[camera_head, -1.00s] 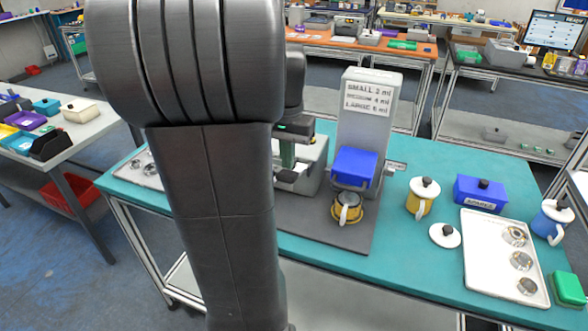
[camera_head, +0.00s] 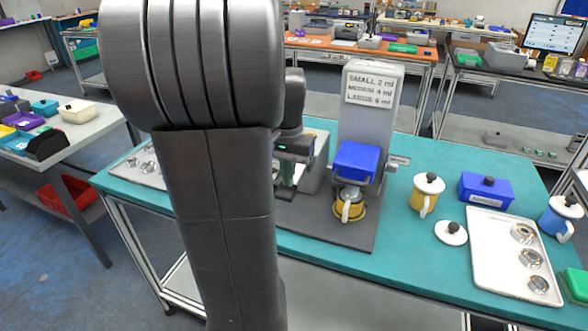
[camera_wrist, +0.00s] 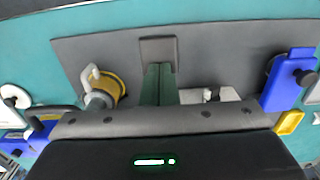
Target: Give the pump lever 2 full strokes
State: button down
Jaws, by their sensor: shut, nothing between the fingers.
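The pump (camera_head: 356,125) is a tall grey tower with a dose label and a blue head (camera_head: 356,160). A yellow mug (camera_head: 345,212) with a white handle stands under the head and also shows in the wrist view (camera_wrist: 106,84). My gripper (camera_wrist: 158,70) is shut and empty, left of the head in the head view. Its green fingers reach to a dark grey square pad (camera_wrist: 158,48). I cannot tell whether this pad is the pump lever or whether they touch. My arm hides much of the area around the gripper.
A lidded yellow mug (camera_head: 426,193), a loose white lid (camera_head: 451,233), a blue box (camera_head: 486,190) and a white tray (camera_head: 484,260) of metal cups stand to the right. In the wrist view, a blue body with a black knob (camera_wrist: 305,77) stands right of the fingers.

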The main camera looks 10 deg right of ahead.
jog(key=shift+f, duration=0.65)
jog(key=shift+r, duration=0.35)
notch_tip(320, 180, up, 8)
jog(key=p, duration=0.7)
jog(key=shift+f, duration=0.25)
jog(key=shift+r, duration=0.1)
notch_tip(320, 180, up, 4)
jog(key=p, duration=0.3)
jog(key=shift+p, duration=0.3)
jog(key=shift+f, duration=0.2)
